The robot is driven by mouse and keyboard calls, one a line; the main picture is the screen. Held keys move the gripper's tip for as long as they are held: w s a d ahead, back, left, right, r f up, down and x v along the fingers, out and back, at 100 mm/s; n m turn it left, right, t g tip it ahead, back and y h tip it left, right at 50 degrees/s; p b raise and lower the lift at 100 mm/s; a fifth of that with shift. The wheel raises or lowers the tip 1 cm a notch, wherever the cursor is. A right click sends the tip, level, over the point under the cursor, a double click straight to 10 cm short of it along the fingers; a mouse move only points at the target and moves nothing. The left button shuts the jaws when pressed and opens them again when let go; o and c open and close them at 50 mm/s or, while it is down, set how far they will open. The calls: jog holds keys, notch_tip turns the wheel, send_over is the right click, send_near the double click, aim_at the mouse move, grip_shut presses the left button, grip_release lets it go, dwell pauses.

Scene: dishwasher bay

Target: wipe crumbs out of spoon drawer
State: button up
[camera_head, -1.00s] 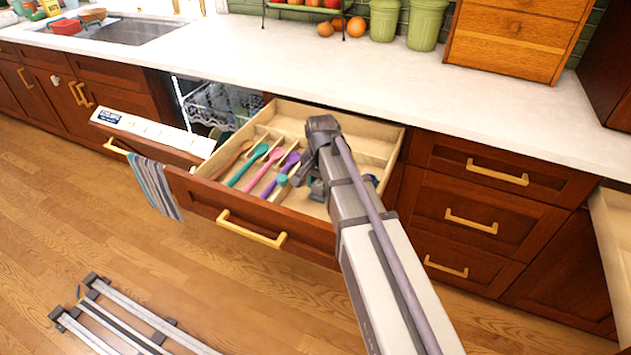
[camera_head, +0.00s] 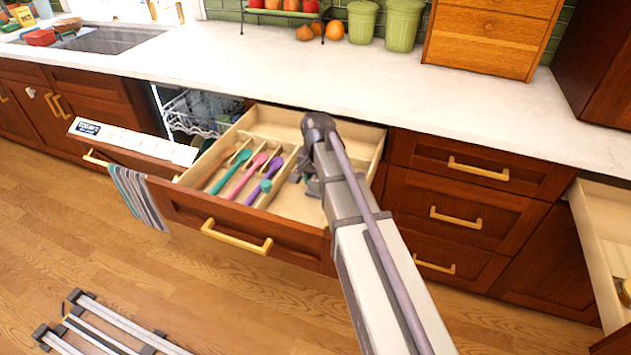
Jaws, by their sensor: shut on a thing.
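The spoon drawer (camera_head: 175,213) is pulled out below the counter, with pale wooden dividers inside. A brown wooden spoon (camera_head: 207,170), a teal spoon (camera_head: 232,170), a pink spoon (camera_head: 245,177) and a purple spoon (camera_head: 268,172) lie in its left compartments. A small teal round piece (camera_head: 265,185) shows against the purple spoon. My gripper (camera_head: 312,187) is low inside the drawer, right of the spoons. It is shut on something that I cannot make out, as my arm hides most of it. Crumbs are too small to tell. My arm covers part of the drawer's right side.
The dishwasher (camera_head: 135,141) stands partly open to the left, with a striped towel (camera_head: 138,197) hanging beside the spoon drawer. Another open drawer (camera_head: 603,245) is at the far right. The counter (camera_head: 330,70) above is largely clear near the drawer.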

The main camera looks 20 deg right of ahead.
jog(key=s+a, duration=0.2)
jog(key=s, duration=0.1)
jog(key=shift+s+a+f, duration=0.15)
jog(key=shift+a, duration=0.25)
jog(key=shift+w+d, duration=1.45)
jog(key=shift+w, duration=0.3)
jog(key=shift+s+a, duration=0.2)
jog(key=shift+a, duration=0.5)
jog(key=shift+s+a, duration=0.15)
jog(key=shift+a, duration=0.5)
jog(key=shift+s+a, duration=0.2)
jog(key=shift+a, duration=1.25)
jog(key=shift+w+d+f, duration=0.15)
jog(key=shift+w+d, duration=1.35)
jog(key=shift+w, duration=0.15)
notch_tip(320, 180, up, 6)
jog(key=p, duration=0.5)
